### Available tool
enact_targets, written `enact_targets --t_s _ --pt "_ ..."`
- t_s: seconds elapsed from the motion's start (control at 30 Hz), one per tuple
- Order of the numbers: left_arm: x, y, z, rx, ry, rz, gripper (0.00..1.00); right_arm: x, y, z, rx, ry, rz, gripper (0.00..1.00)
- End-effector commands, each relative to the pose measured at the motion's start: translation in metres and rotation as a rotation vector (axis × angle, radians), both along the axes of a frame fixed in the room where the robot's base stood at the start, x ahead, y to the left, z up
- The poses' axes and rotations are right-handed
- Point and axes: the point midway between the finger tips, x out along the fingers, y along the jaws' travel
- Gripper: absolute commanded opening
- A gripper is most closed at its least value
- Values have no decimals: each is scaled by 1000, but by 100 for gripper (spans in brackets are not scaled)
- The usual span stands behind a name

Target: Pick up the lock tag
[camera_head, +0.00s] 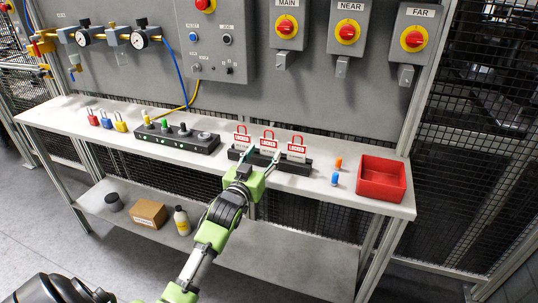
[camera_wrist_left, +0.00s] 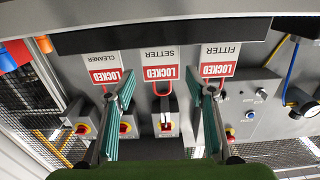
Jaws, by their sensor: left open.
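Three white lock tags with red "LOCKED" bands and red loops stand in a black rack (camera_head: 298,166) on the shelf: the left one (camera_head: 242,142), the middle one (camera_head: 268,146) and the right one (camera_head: 296,151). In the left wrist view, upside down, they read FITTER (camera_wrist_left: 220,55), SETTER (camera_wrist_left: 160,58) and CLEANER (camera_wrist_left: 103,62). My left gripper (camera_head: 259,160) is open and empty in front of the rack. In the wrist view its fingertips (camera_wrist_left: 169,84) lie either side of the SETTER tag, overlapping the edges of its neighbours; contact cannot be told. My right gripper is not in view.
A red bin (camera_head: 382,178) stands at the shelf's right end, with orange (camera_head: 338,162) and blue (camera_head: 334,179) pegs beside it. A black button block (camera_head: 178,137) and several small padlocks (camera_head: 107,120) are to the left. Isolator boxes (camera_head: 345,30) hang on the panel behind.

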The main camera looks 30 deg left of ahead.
Motion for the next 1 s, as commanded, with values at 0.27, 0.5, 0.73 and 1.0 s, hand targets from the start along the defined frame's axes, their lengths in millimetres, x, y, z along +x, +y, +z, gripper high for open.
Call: enact_targets --t_s 0.27,0.5,0.73,1.0 --pt "23 6 -9 1 -1 0 50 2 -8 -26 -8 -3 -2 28" --pt "49 12 -8 0 0 0 50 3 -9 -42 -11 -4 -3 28" --pt "52 13 -6 0 2 0 50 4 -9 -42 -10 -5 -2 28" --pt "52 13 -6 0 2 0 29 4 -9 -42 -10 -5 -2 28"
